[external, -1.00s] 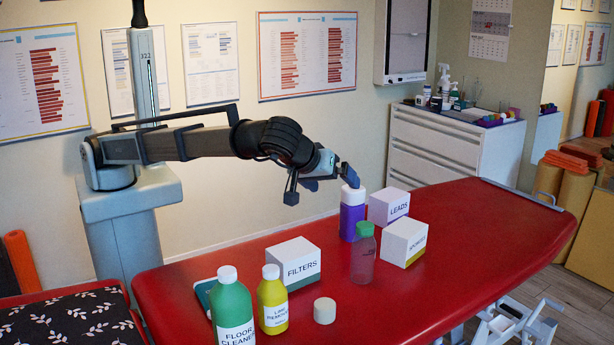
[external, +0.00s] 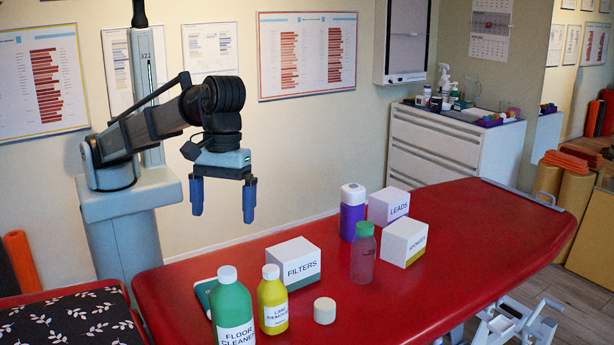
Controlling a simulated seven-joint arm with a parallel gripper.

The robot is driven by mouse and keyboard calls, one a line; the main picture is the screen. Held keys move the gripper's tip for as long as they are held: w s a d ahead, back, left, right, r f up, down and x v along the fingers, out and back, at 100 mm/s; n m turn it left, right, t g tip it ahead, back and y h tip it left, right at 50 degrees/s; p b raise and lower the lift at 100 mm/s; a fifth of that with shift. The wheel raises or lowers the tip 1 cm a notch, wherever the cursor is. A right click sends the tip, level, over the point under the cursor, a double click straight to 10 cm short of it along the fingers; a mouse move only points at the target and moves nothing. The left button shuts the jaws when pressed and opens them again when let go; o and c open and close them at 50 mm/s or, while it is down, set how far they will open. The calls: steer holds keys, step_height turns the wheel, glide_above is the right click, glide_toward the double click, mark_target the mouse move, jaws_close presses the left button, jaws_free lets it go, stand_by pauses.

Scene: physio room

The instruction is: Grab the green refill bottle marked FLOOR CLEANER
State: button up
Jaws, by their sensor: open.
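The green refill bottle (external: 233,306) has a white cap and a white label reading FLOOR CLEANER. It stands upright at the near left end of the red padded table, its base cut off by the picture's lower edge. My gripper (external: 223,208) is open and empty. Its two blue fingers point down, well above the table and behind the green bottle in the picture. Nothing is between the fingers.
A yellow bottle (external: 272,302) stands close right of the green one. A teal-edged item (external: 205,292) lies behind it. The FILTERS box (external: 293,262), a cream cylinder (external: 324,310), a clear green-capped bottle (external: 363,258), and a purple bottle (external: 352,215) are farther right. The table's right end (external: 490,225) is clear.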

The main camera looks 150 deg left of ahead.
mark_target(227, 271)
steer(key=f, duration=0.7)
steer(key=d+f, duration=0.1)
steer(key=f, duration=0.3)
steer(key=shift+w, duration=0.35)
steer(key=shift+w+f, duration=0.15)
steer(key=shift+f, duration=1.25)
steer(key=shift+w+f, duration=0.15)
steer(key=shift+f, duration=1.2)
steer(key=shift+c, duration=0.4)
steer(key=c, duration=1.6)
steer(key=shift+r, duration=0.1)
steer(key=shift+c, duration=0.7)
